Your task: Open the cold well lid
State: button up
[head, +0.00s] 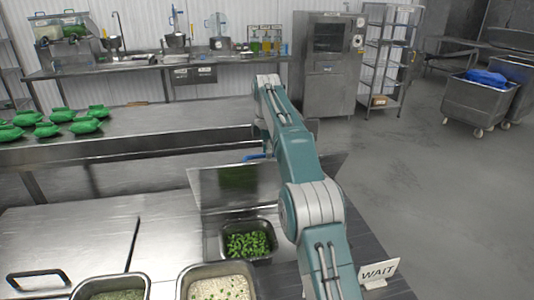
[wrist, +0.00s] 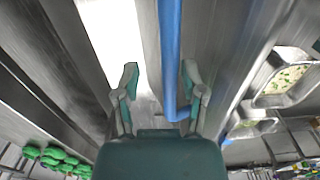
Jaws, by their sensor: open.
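The lid (head: 225,190) looks like a flat shiny metal panel, raised and tilted behind a well of chopped greens (head: 247,243). A small blue piece, which looks like its handle (head: 257,157), shows at its far edge beside my arm. In the wrist view, a blue bar (wrist: 170,50) with a bend at its lower end runs between the two fingers of my gripper (wrist: 159,68). The fingers are open and apart, with gaps on both sides of the bar. In the head view my gripper is hidden behind my arm.
A pan of rice (head: 218,287) and another pan (head: 115,291) sit at the front of the counter. A black handle (head: 38,278) is at front left. Several green bundles (head: 62,114) lie on the bench behind. A WAIT sign (head: 378,273) stands at right.

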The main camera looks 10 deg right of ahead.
aim_at(271, 166)
jog(key=shift+s+r, duration=0.1)
jog(key=shift+s, duration=0.05)
jog(key=shift+s, duration=0.6)
jog(key=shift+s+f, duration=0.35)
jog(key=shift+s, duration=0.55)
jog(key=shift+s+f, duration=0.35)
jog(key=shift+s, duration=0.55)
jog(key=s+f, duration=1.1)
notch_tip(271, 166, up, 11)
jog(key=s+m+t, duration=0.3)
jog(key=s+m, duration=0.3)
jog(key=s, duration=0.6)
jog(key=shift+s+r+m, duration=0.15)
jog(key=shift+s+m, duration=0.05)
jog(key=shift+m, duration=0.2)
jog(key=shift+c, duration=0.4)
